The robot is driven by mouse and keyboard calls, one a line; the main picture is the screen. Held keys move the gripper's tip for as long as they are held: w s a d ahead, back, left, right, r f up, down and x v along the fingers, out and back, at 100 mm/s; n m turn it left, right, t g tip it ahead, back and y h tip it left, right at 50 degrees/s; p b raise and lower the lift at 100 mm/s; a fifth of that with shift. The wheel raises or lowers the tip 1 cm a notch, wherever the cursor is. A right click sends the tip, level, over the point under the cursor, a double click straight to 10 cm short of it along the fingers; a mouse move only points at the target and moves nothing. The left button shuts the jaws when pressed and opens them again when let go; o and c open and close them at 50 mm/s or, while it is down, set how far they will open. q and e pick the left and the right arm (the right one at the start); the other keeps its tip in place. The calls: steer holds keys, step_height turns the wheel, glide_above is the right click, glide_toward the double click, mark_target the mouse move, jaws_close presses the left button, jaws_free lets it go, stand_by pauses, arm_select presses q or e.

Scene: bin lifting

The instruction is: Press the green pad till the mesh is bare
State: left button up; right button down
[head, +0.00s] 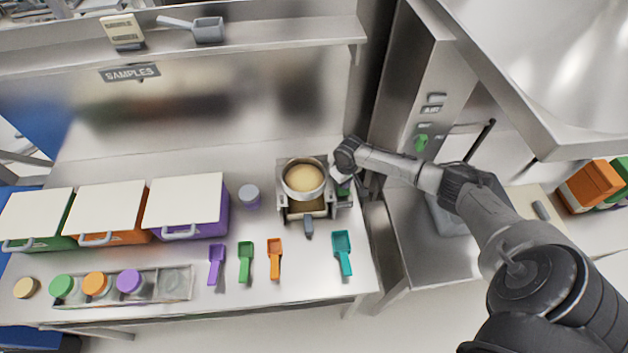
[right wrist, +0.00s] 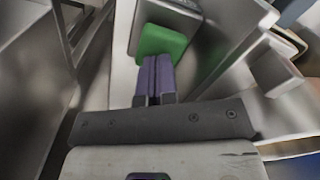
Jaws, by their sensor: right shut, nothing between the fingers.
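A round metal sieve (head: 303,180) sits on a metal stand at the right part of the bench. Tan powder (head: 303,174) covers its mesh in the head view. The green pad (head: 345,189) is just right of the sieve, partly hidden by my right gripper (head: 342,180). The green pad also shows in the right wrist view (right wrist: 164,42), just beyond the fingertips of my right gripper (right wrist: 154,62). The fingers are shut together with nothing between them. They overlap the pad's near edge; I cannot tell whether they touch it. My left gripper is out of view.
Purple (head: 216,263), green (head: 246,261), orange (head: 275,258) and teal (head: 343,252) scoops lie in front. Lidded bins (head: 186,205) stand left. A tray (head: 177,284) holds capped jars. A steel cabinet (head: 408,90) stands right of the bench.

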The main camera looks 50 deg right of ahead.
steer(key=shift+f, duration=0.1)
steer(key=shift+f+b, duration=0.7)
steer(key=shift+f, duration=0.25)
steer(key=shift+r+p, duration=1.1)
steer(key=shift+p, duration=0.2)
steer(key=shift+f, duration=0.15)
steer(key=shift+f+b, duration=0.6)
steer(key=shift+f, duration=0.3)
steer(key=shift+r+p, duration=1.05)
steer(key=shift+p, duration=0.15)
steer(key=shift+f, duration=0.25)
